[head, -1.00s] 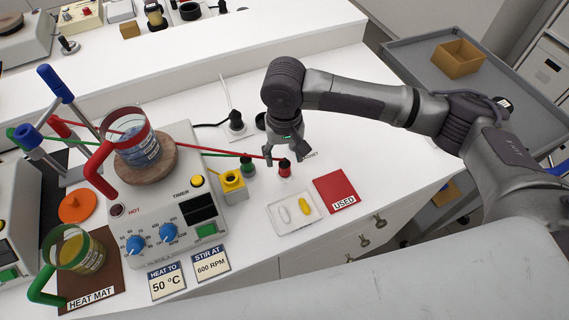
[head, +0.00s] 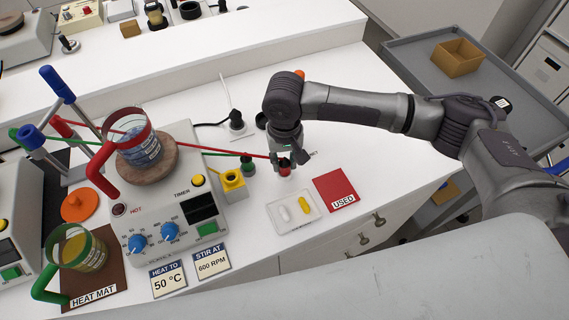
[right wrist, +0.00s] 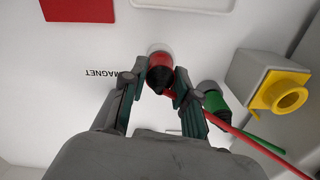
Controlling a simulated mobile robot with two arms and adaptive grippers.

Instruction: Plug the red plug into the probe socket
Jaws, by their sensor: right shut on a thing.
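The red plug (head: 285,172) stands on the white bench right of the hotplate. A red cable runs from it to the left, past the glass beaker. My right gripper (head: 284,159) is over it from above; in the right wrist view its fingers (right wrist: 162,76) are shut on either side of the red plug (right wrist: 159,60). The plug sits on a pale round base. A grey box with a yellow ringed opening (head: 233,181), which looks like the probe socket, is to the left; it also shows in the right wrist view (right wrist: 288,96). My left gripper is not in view.
A green plug (head: 247,166) with a green cable stands between the red plug and the yellow-fronted box. A shallow white tray (head: 276,222) and a red USED mat (head: 334,190) lie in front. The hotplate (head: 150,205) carries the beaker (head: 138,150).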

